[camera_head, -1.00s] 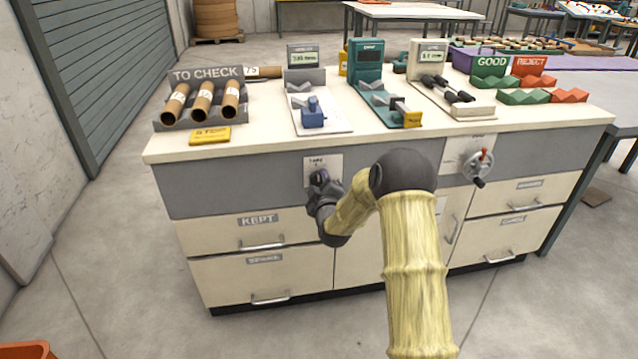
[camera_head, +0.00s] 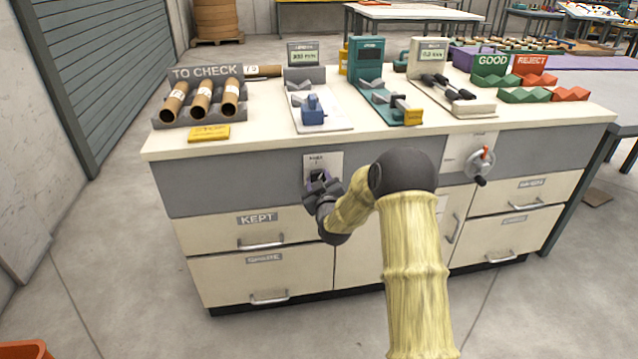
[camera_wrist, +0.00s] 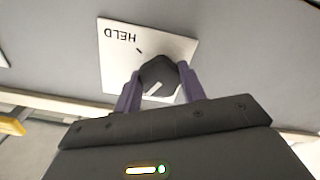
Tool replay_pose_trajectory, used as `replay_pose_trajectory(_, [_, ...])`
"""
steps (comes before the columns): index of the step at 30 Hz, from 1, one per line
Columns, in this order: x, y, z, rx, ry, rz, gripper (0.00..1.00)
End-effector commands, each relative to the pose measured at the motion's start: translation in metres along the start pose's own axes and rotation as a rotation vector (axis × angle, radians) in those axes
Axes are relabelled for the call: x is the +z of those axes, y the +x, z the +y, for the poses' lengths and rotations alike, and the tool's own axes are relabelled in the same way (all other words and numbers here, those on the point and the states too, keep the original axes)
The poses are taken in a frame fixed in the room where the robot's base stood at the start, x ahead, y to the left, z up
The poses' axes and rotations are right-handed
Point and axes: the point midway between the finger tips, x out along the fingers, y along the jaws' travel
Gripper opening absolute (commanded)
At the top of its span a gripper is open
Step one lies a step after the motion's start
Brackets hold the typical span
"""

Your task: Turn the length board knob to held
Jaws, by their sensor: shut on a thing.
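The knob (camera_wrist: 158,78) shows in the wrist view as a dark, many-sided knob with a white pointer line on its face. It sits on a white plate (camera_wrist: 178,52) that carries the word HELD, upside down in this view, and a small dark tick. The plate also shows in the head view (camera_head: 334,160), on the grey front panel of the bench. My gripper (camera_wrist: 160,90) has its purple fingers on either side of the knob, shut on it. In the head view my gripper (camera_head: 320,181) hides most of the knob.
The crank handwheel (camera_head: 480,163) is on the same front, to the right. Drawers marked KEPT (camera_head: 258,232) and SPARE (camera_head: 265,272) lie below. Gauges and a TO CHECK rack (camera_head: 185,117) of tubes stand on the bench top. The floor in front is clear.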

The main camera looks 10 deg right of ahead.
Motion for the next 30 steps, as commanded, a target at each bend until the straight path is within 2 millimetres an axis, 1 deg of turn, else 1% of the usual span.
replay_pose_trajectory(30, [0.002,-0.0005,-0.0015,0.0,0.968,-0.004,0.18])
